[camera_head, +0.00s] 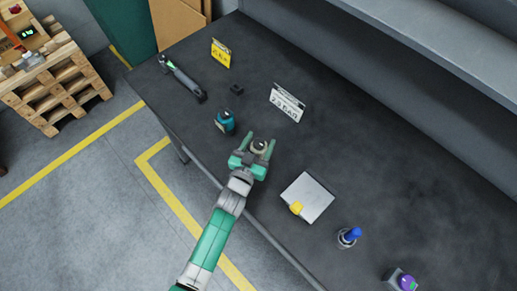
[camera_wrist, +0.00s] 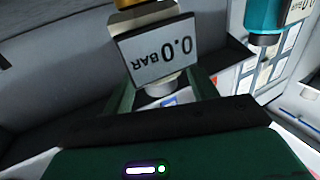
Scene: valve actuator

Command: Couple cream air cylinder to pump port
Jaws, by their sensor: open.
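The cream cylinder (camera_head: 259,147) stands on the dark bench, between the fingers of my gripper (camera_head: 259,143). In the wrist view, a white panel reading "0.0 BAR" (camera_wrist: 158,50) shows upside down, with a gold part above it and a pale round body below. My gripper is open, with one green finger on each side; I cannot tell whether either touches the cylinder. A teal cylinder (camera_head: 225,121) stands close by at the upper left and also shows at the upper right in the wrist view (camera_wrist: 263,20). I cannot tell which thing is the pump port.
A white sign reading "2.3 BAR" (camera_head: 288,102) and a yellow sign (camera_head: 221,53) stand behind. A long dark tool (camera_head: 183,80) and a small black block (camera_head: 237,89) lie left. A grey plate (camera_head: 312,203), blue-topped piece (camera_head: 351,236) and purple-topped piece (camera_head: 405,282) are right.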

